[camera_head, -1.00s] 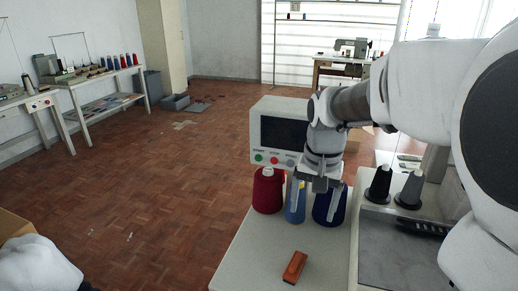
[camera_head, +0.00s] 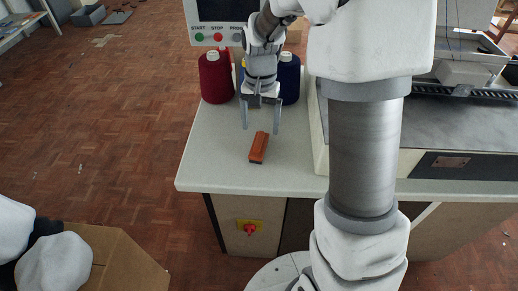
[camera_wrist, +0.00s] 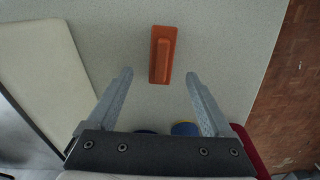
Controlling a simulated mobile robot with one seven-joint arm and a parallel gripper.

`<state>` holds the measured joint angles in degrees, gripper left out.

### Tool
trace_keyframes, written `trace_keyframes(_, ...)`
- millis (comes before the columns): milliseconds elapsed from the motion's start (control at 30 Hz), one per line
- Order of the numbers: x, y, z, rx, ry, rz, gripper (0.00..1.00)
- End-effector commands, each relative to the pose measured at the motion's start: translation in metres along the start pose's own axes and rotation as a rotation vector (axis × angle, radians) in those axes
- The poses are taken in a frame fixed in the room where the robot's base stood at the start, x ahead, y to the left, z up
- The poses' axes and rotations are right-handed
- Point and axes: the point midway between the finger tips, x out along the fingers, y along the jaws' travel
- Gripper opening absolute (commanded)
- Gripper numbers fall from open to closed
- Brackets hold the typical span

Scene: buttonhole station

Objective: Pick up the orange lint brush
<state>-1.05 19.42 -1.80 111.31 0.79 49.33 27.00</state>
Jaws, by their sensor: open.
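The orange lint brush (camera_head: 259,146) lies on the pale table top (camera_head: 212,160), near its front edge. It also shows in the wrist view (camera_wrist: 162,55), ahead of the fingertips and between their lines. My gripper (camera_head: 261,130) is open and empty, pointing down just behind the brush in the head view. Its two fingers also show in the wrist view (camera_wrist: 160,75), apart from the brush. Whether the fingertips are at the height of the brush I cannot tell.
A red thread cone (camera_head: 216,80) and a dark blue cone (camera_head: 289,82) stand behind my gripper, below a control panel (camera_head: 215,36) with buttons. A machine bed (camera_head: 460,135) is to the right. A cardboard box (camera_head: 125,262) is on the floor at lower left. The table around the brush is clear.

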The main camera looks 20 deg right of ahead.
Motion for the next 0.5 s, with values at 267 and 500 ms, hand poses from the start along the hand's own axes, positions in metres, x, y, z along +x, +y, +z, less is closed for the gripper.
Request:
trace_keyframes(267, 0.022, 0.000, 0.000, 0.000, 0.000, 0.000, 0.85)
trace_keyframes(500, 0.053, -0.002, 0.003, -0.001, -0.001, 0.001, 0.85)
